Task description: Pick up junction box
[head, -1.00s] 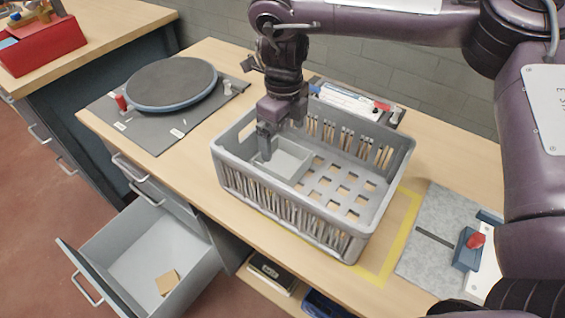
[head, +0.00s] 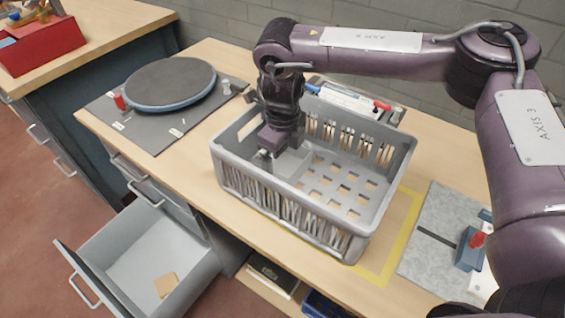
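A light grey open box, which looks like the junction box (head: 291,164), lies in the left part of the grey slatted crate (head: 352,240) on the workbench. My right gripper (head: 268,157) reaches down into the crate at this box's left side. Its fingertips are low and mostly hidden by the box and the crate's wall, so I cannot tell whether it is open or shut on the box's wall. My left gripper is not in view.
A round dark turntable (head: 171,82) stands on a grey mat at the left. Yellow tape (head: 402,225) borders the crate. A blue fixture with a red knob (head: 471,247) is at the right. An open drawer (head: 150,262) juts out below the bench.

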